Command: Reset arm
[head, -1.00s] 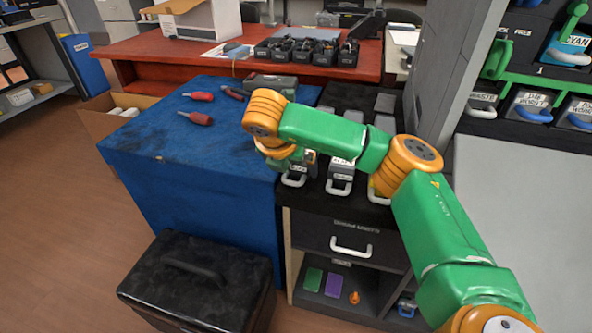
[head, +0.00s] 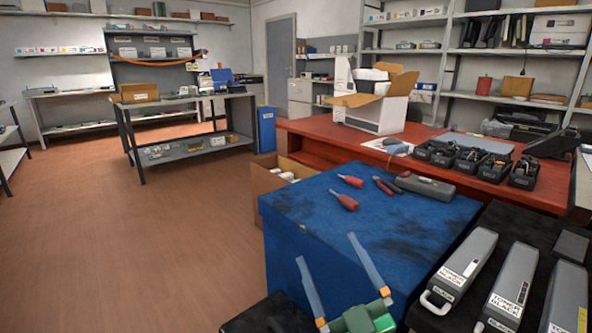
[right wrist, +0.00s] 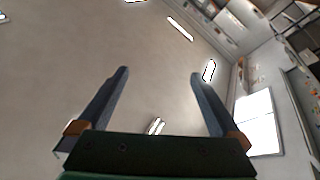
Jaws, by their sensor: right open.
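My right gripper (head: 332,268) shows at the bottom of the head view, in front of the blue cloth-covered table. Its two fingers point up and stand apart, with nothing between them. In the right wrist view the same gripper (right wrist: 160,80) is open and empty, with the ceiling and its lights behind the fingers. My left gripper is in neither view. Several grey toner cartridges (head: 463,268) with label strips lie on a black surface at the lower right of the head view, apart from the gripper.
The blue table (head: 400,225) holds red-handled screwdrivers (head: 345,201) and a grey case (head: 424,186). Behind it, a red table (head: 330,140) bears an open white box (head: 370,112) and black bins (head: 470,162). A cardboard box (head: 265,180) stands left. The wooden floor at left is clear.

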